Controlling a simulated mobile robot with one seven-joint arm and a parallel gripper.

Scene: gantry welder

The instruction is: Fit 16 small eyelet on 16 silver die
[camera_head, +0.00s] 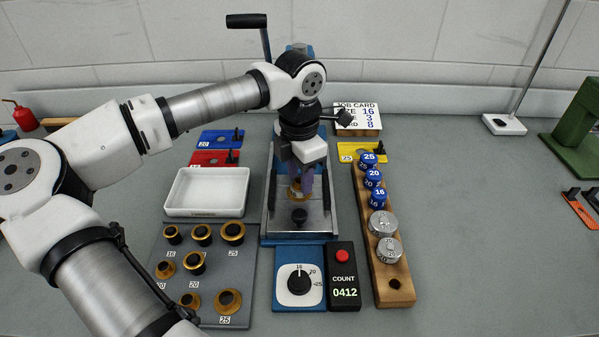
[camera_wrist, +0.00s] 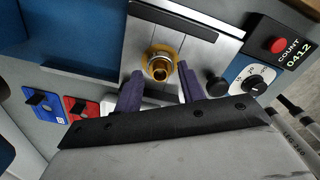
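A brass eyelet (camera_wrist: 160,68) stands on the press's metal plate, its tube up and a wide gold flange around it. It also shows in the head view (camera_head: 295,193), partly behind my fingers. The silver die under it is hidden, so I cannot tell how the eyelet sits. My gripper (camera_head: 305,180) is over the press. In the wrist view its purple fingers (camera_wrist: 160,88) are apart and empty, with the eyelet just beyond the gap between their tips. Two silver dies (camera_head: 383,224) remain visible in the wooden rack (camera_head: 394,291), whose front hole is empty.
A grey board (camera_head: 235,275) holds several eyelets at left, behind it a white tray (camera_head: 207,192). Blue dies (camera_head: 379,195) stand in the rack. The dial (camera_head: 299,282) points near 16; the counter (camera_head: 343,280) reads 0412. The press lever (camera_head: 247,21) rises behind my arm.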

